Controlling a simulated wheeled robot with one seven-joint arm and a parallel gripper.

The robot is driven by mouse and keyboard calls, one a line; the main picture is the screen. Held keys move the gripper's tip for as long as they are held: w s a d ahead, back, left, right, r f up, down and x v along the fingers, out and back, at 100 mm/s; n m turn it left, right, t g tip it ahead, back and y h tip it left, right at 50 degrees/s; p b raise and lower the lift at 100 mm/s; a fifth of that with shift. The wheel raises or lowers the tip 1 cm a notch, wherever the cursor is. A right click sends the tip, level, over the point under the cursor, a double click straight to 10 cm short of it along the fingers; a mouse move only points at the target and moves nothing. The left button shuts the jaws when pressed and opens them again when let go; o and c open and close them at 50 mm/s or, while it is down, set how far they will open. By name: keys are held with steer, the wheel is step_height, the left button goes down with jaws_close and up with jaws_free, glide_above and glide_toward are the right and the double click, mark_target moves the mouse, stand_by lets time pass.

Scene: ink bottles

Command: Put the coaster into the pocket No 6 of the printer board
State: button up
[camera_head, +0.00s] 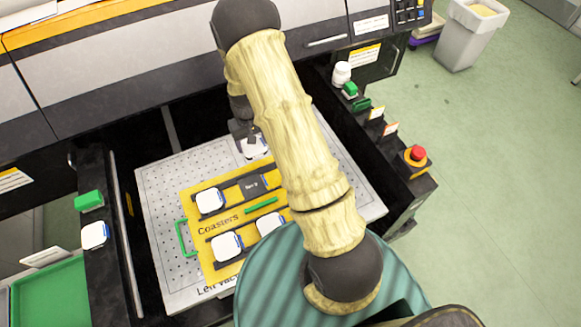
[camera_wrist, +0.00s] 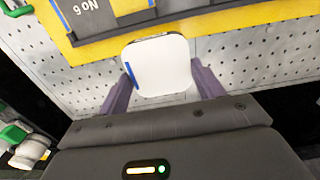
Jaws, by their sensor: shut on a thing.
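My gripper (camera_wrist: 161,88) is shut on a white coaster (camera_wrist: 160,67) with a blue strip along one side. The coaster also shows partly in the head view (camera_head: 254,147), below my gripper at the back of the board. It is held over the perforated plate, just outside the board's edge. The yellow printer board (camera_head: 198,233) is marked "Coasters". Pocket No 6 (camera_wrist: 88,12) shows at the top of the wrist view, grey, its label upside down and its far part cut off. In the head view a dark pocket (camera_head: 254,186) looks empty; its label is too small to read.
White coasters sit in other pockets, at the left (camera_head: 210,200) and front (camera_head: 227,247). My arm hides the board's right part. Another coaster (camera_head: 95,235) lies on the left ledge. A white bottle (camera_head: 342,73) and a red button (camera_head: 417,154) stand on the right ledge.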

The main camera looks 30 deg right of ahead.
steer(key=s+d+r+b, duration=0.3)
steer(key=s+d+b, duration=0.5)
steer(key=d+b, duration=0.1)
steer(key=shift+s+r, duration=0.2)
steer(key=shift+r, duration=0.1)
steer(key=shift+d, duration=0.1)
steer(key=shift+f, duration=2.95)
steer(key=shift+f+p, duration=0.4)
steer(key=shift+f, duration=1.65)
